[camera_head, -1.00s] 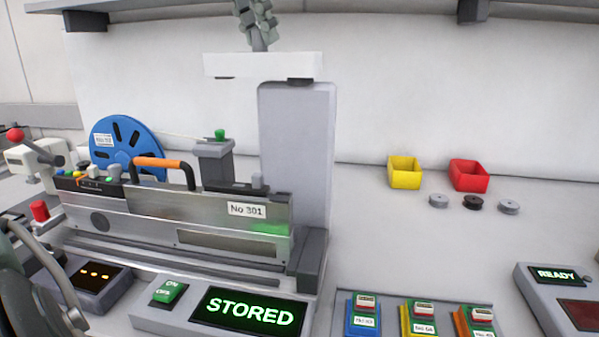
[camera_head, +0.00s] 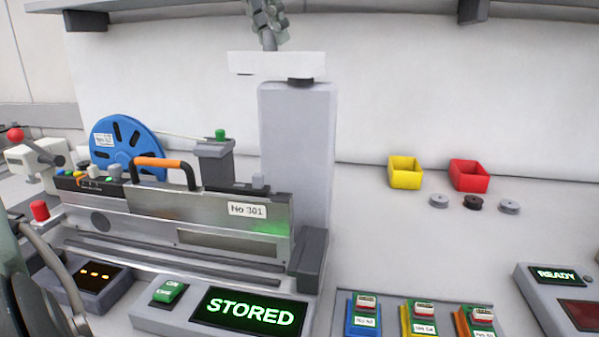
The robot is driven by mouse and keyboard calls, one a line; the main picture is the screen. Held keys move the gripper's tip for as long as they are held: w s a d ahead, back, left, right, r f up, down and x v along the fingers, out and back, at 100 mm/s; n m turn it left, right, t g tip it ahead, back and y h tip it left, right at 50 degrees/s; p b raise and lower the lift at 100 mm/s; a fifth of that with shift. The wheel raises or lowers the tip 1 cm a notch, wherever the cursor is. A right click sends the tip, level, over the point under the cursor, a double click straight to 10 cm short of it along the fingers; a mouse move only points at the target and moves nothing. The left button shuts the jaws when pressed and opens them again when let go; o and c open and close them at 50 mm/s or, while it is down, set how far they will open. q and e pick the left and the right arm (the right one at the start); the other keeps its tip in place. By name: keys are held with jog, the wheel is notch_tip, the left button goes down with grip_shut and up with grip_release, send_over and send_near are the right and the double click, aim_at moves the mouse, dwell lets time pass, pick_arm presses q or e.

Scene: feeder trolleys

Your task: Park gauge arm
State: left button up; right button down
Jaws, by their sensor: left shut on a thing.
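The gauge arm (camera_head: 290,66) is a white horizontal bar high on a grey column (camera_head: 296,140), its right part over the column top and its left end reaching out beyond it. A dark stub shows beneath the bar at the column. My left gripper (camera_head: 268,38) comes down from the top edge, shut on the grey upright piece on top of the bar. The frame's top cuts off the rest of this gripper. My right gripper is not in view.
A feeder (camera_head: 150,220) with orange handle and blue reel (camera_head: 125,147) stands left of the column. A display (camera_head: 250,308) reads STORED beside a green ON switch (camera_head: 168,293). Yellow (camera_head: 405,180) and red bins (camera_head: 469,182) stand right. Dark arm parts of mine fill the lower left.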

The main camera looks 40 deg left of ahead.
pick_arm(q)
jog(key=shift+w+d+f, duration=0.1)
jog(key=shift+w+d, duration=0.1)
jog(key=shift+w, duration=0.5)
jog(key=shift+w+d, duration=0.2)
jog(key=shift+w, duration=0.45)
jog(key=o, duration=0.7)
jog(key=shift+d, duration=0.15)
jog(key=shift+r, duration=4.1)
